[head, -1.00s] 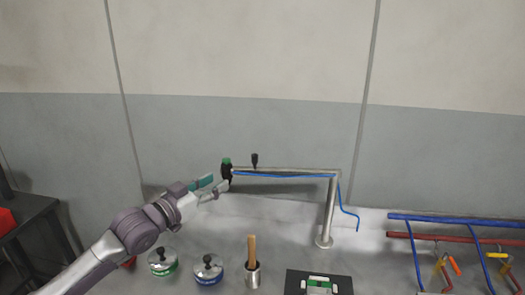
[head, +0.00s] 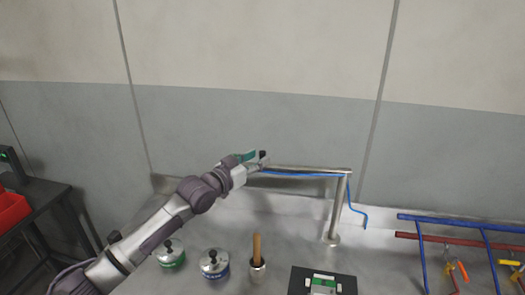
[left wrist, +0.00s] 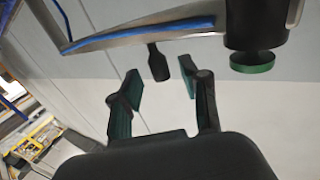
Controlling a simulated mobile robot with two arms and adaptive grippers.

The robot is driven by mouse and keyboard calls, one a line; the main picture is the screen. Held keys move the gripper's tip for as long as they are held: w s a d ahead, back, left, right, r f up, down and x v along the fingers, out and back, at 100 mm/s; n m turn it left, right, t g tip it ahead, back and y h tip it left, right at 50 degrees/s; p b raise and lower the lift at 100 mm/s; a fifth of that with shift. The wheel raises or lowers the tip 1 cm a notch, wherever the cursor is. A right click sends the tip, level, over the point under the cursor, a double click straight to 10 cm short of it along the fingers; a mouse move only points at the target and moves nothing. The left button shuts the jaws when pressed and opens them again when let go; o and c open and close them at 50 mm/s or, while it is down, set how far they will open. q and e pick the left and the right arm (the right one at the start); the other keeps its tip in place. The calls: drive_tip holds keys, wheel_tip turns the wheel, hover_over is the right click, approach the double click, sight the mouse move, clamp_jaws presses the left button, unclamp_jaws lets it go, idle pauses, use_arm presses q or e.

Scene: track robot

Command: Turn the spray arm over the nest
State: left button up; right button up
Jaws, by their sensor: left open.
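The spray arm (head: 310,168) is a horizontal metal tube with a blue hose, on an upright post (head: 338,210). It also crosses the top of the left wrist view (left wrist: 140,36). A black handle (left wrist: 158,62) sticks out from the tube, and the black nozzle head (left wrist: 255,25) has a green ring. In the head view my gripper hides the nozzle end. My left gripper (head: 258,158) is open at the tube's free end. In the left wrist view its green-padded fingers (left wrist: 160,88) stand either side of the handle, apart from it. My right gripper is out of view.
A black plate with a green and white fixture (head: 296,283) lies at the front. Two lidded tins (head: 214,266) and a metal cup (head: 257,272) with a wooden handle stand left of it. Blue and red pipes (head: 440,221) are at right, a red bin (head: 12,210) at far left.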

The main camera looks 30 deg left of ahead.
use_arm(q)
drive_tip(key=shift+x, duration=1.5)
drive_tip(key=shift+s, duration=0.1)
clamp_jaws()
